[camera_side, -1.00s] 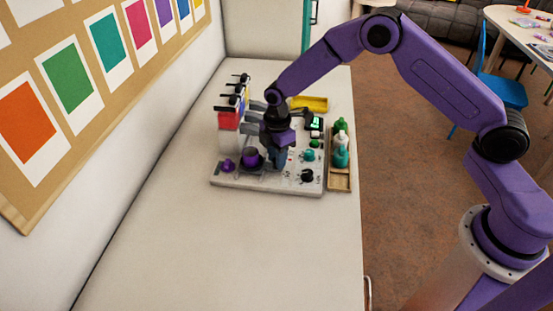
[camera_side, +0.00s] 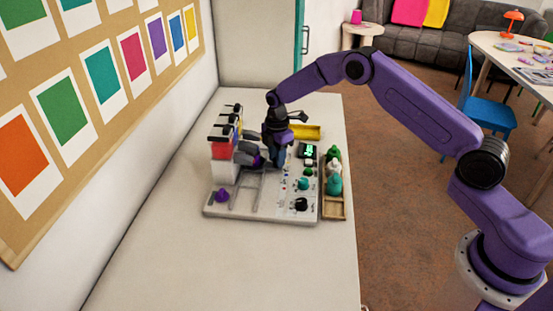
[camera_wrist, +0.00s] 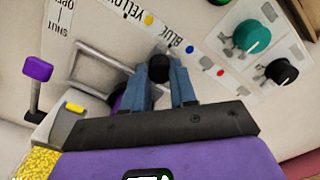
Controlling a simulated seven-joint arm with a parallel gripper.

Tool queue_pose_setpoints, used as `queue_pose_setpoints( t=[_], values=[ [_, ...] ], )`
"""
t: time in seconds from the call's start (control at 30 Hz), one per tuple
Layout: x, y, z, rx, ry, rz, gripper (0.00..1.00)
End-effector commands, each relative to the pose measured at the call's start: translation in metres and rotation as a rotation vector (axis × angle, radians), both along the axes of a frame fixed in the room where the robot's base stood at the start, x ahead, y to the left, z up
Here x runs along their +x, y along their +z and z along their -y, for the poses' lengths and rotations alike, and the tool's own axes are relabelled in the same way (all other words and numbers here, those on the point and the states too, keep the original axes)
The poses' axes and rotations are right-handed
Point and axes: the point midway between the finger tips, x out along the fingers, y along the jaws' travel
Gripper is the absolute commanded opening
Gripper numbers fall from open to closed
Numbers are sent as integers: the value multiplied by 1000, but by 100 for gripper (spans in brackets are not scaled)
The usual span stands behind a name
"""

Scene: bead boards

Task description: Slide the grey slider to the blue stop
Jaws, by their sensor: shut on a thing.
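My gripper (camera_side: 274,163) is low over the white bead board (camera_side: 300,216). In the wrist view, my blue-grey fingers (camera_wrist: 172,88) are shut on the black knob (camera_wrist: 159,67) of the grey slider. The slider's body is mostly hidden by my gripper. A purple cup (camera_side: 258,161) sits beside my gripper in the side view; its edge shows in the wrist view (camera_wrist: 118,98). The blue stop mark (camera_wrist: 189,49) with its BLUE label lies close beside the knob, between a yellow dot (camera_wrist: 148,19) and a red dot (camera_wrist: 220,72). I cannot tell whether the slider is exactly at it.
Bead dispensers (camera_side: 222,150) stand along the board's left side. A purple lever knob (camera_side: 222,196) is at the front left. Teal (camera_wrist: 251,36) and black (camera_wrist: 282,71) dials are on the right. A wooden tray (camera_side: 334,213) with bottles stands right of the board. The front table is clear.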

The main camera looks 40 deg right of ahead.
Motion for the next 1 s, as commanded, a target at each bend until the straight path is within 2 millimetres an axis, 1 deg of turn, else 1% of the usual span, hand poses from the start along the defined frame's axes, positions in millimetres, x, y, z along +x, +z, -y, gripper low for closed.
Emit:
queue_pose_setpoints(
  t=[0.13, 0.17, 0.2, 0.23, 0.5, 0.57, 0.67, 0.77, 1.0],
  values=[
    [0, 0, -1, 1, 1, 2, 0],
    [0, 0, -1, 1, 1, 2, 36],
    [0, 0, -1, 1, 1, 2, 49],
    [0, 0, -1, 1, 1, 1, 52],
    [0, 1, 0, 0, 0, 1, 52],
    [0, 3, 0, 0, 0, 1, 52],
    [0, 11, -1, 1, 0, 3, 52],
    [0, 26, 0, 1, -1, 3, 52],
    [1, 77, -1, 1, 0, 5, 52]
  ],
)
